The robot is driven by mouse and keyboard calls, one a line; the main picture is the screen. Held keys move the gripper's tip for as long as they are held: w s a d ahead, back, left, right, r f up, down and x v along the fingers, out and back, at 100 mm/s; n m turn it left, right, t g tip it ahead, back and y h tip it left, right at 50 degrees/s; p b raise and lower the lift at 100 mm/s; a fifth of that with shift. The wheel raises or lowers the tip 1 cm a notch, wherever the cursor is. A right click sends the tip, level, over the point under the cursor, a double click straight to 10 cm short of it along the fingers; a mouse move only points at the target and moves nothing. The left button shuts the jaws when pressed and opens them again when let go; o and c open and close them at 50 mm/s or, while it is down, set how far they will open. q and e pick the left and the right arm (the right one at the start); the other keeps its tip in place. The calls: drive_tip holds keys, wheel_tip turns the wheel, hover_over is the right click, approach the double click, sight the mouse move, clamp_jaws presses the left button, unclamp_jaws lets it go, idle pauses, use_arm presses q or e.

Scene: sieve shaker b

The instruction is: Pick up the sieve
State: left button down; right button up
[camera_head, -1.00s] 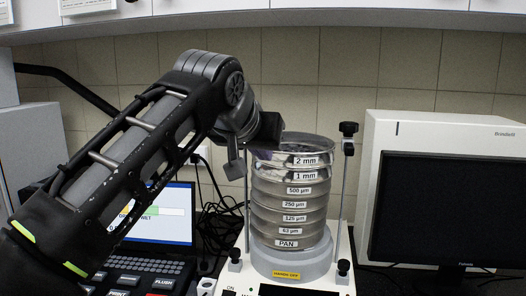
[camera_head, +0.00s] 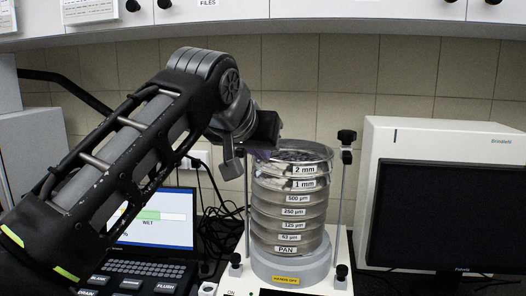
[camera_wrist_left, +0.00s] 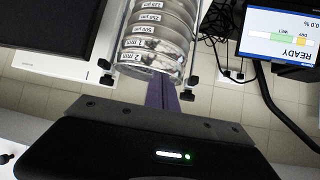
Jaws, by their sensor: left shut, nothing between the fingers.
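A stack of metal sieves stands upright on a shaker base (camera_head: 290,265). The top sieve (camera_head: 322,170) carries the label "2 mm"; sieves with finer labels and a pan sit below it. The top sieve also shows in the left wrist view (camera_wrist_left: 150,67). My left gripper (camera_head: 262,154) is at the left side of the stack's top rim, its fingers partly lost against the glossy metal. In the left wrist view its purple fingers (camera_wrist_left: 160,92) are together and empty, beside the top sieve. I cannot tell whether they touch it. My right gripper is in neither view.
Clamp rods with black knobs (camera_head: 346,137) stand beside the stack. A monitor (camera_head: 455,215) is at the right. A laptop (camera_head: 160,215) with cables behind it is at the left, under my left arm. A cabinet (camera_head: 330,15) hangs above.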

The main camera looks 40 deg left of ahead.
use_arm(q)
drive_tip(key=s+d+b, duration=0.2)
drive_tip(key=s+d, duration=0.1)
drive_tip(key=s, duration=0.7)
drive_tip(key=shift+d+f, duration=0.15)
drive_tip(key=shift+d, duration=0.25)
drive_tip(key=shift+w, duration=0.1)
